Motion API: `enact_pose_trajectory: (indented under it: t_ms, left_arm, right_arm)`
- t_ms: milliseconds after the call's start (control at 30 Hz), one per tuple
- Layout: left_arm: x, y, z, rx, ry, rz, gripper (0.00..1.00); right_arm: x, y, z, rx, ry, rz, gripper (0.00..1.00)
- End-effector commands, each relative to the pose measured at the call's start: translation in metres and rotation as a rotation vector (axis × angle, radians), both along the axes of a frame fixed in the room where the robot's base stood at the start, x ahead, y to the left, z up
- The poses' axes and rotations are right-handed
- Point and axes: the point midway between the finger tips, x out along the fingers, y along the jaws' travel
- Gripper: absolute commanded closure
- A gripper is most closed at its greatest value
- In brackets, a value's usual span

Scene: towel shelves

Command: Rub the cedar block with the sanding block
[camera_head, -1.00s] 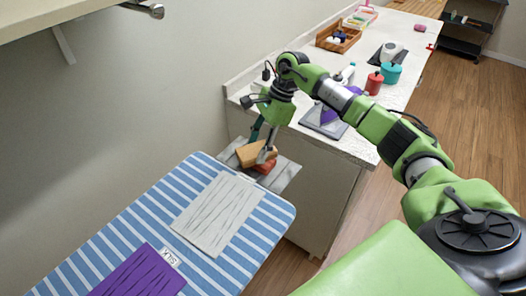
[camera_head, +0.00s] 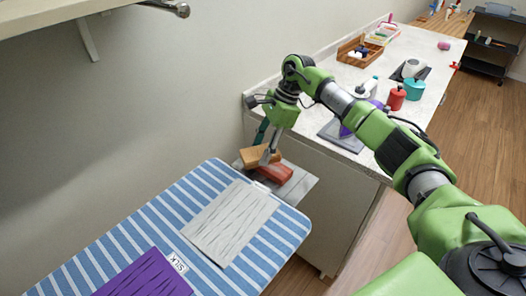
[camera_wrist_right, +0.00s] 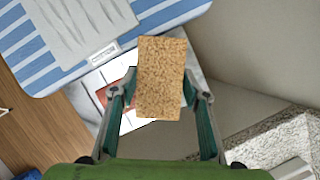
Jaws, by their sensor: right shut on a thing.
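My right gripper (camera_head: 266,151) is shut on the sanding block (camera_head: 256,158), a tan, grainy block. In the right wrist view the sanding block (camera_wrist_right: 161,78) sits between the fingers of the right gripper (camera_wrist_right: 160,95). The cedar block (camera_head: 276,173) is reddish and lies on a grey-white board at the end of the ironing board. The sanding block is beside and partly over its wall-side end; I cannot tell whether they touch. In the right wrist view the cedar block (camera_wrist_right: 102,97) is mostly hidden behind the sanding block and a finger. My left gripper is not in view.
The striped ironing board (camera_head: 262,248) holds a pale cloth (camera_head: 232,220) and a purple cloth (camera_head: 146,278). The counter (camera_head: 352,155) beside the board carries an iron, a red canister (camera_head: 396,98), a teal pot (camera_head: 414,90) and a wooden tray. The wall is close on the left.

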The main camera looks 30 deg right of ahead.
Motion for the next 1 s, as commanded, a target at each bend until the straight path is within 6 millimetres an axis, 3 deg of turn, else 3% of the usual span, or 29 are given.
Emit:
enact_pose_trajectory:
  t_ms: [300, 1000]
  left_arm:
    - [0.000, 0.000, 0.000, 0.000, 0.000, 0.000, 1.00]
    - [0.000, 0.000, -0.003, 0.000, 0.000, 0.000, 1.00]
  right_arm:
    - [-0.026, -0.012, -0.005, -0.005, 0.008, 0.000, 0.75]
    - [-0.062, -0.026, -0.005, -0.007, 0.013, 0.000, 0.75]
